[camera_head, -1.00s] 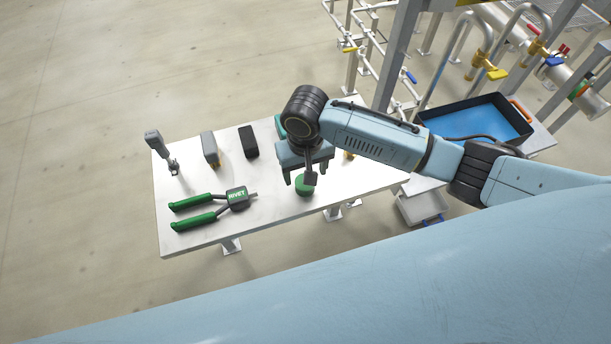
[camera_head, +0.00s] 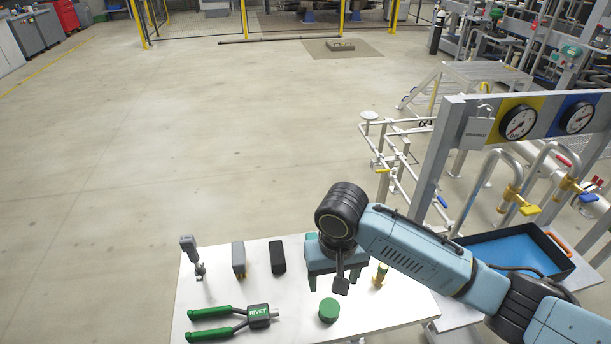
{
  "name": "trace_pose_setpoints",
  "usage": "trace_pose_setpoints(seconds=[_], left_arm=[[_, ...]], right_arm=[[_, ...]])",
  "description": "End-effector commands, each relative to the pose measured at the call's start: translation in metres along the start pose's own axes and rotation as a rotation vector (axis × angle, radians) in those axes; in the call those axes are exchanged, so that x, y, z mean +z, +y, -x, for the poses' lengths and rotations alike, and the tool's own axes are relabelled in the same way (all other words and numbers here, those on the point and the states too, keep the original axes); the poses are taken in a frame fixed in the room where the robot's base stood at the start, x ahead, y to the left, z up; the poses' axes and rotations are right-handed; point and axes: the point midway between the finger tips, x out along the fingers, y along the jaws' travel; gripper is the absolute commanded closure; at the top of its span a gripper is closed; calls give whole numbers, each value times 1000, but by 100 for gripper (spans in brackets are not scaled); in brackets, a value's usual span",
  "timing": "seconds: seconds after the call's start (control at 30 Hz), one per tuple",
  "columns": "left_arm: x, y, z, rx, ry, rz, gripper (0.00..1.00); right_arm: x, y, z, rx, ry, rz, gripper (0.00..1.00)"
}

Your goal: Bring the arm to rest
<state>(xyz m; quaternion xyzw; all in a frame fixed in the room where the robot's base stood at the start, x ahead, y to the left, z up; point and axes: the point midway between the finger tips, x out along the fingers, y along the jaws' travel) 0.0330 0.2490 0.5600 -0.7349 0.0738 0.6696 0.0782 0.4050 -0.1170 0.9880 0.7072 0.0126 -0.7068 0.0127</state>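My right arm comes in from the right, and its gripper (camera_head: 328,274) hangs over the white table (camera_head: 290,310). The gripper's fingers point down and toward the camera, behind a green round object (camera_head: 329,310) that stands on the table apart from it. The fingers look spread with nothing visible between them, though the wrist hides part of them. My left arm and gripper are not in view.
On the table are a green-handled rivet tool (camera_head: 235,322), a grey upright tool (camera_head: 192,258), a grey-yellow block (camera_head: 238,259), a black block (camera_head: 277,257) and a small yellow-green item (camera_head: 381,272). Right are a blue tray (camera_head: 515,250) and a gauge frame (camera_head: 450,150). Floor left is free.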

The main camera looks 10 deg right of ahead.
Motion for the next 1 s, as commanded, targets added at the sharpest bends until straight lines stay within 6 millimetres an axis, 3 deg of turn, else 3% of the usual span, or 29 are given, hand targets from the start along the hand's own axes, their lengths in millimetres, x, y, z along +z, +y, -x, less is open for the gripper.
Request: trace_pose_setpoints(seconds=[0.17,0.4,0.5,0.67,1.0], left_arm=[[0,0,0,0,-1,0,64],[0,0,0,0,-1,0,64],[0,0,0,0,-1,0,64],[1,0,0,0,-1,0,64],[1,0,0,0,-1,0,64]], right_arm=[[8,-7,-5,-28,4,25,34],[53,-34,-22,-186,85,139,34],[72,-34,-26,-235,143,164,34],[103,-14,-31,-248,232,163,34],[158,52,-34,-113,311,136,34]])
